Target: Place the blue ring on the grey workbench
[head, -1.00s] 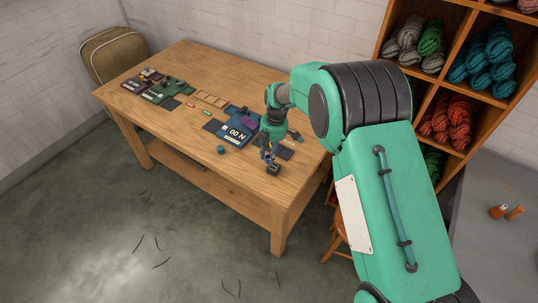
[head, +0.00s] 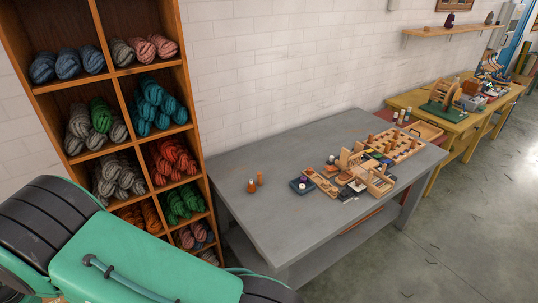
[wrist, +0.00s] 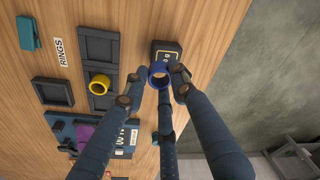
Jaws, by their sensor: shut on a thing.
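In the wrist view my gripper (wrist: 160,77) is shut on the blue ring (wrist: 158,84), which sits between the fingertips. Wooden boards fill much of the view below it, with a dark block (wrist: 166,50) bearing yellow marks just beyond the ring. I cannot tell whether the ring touches that block. The gripper and the blue ring are out of the head view.
In the wrist view a yellow ring (wrist: 99,84) lies on a dark tray (wrist: 98,48).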

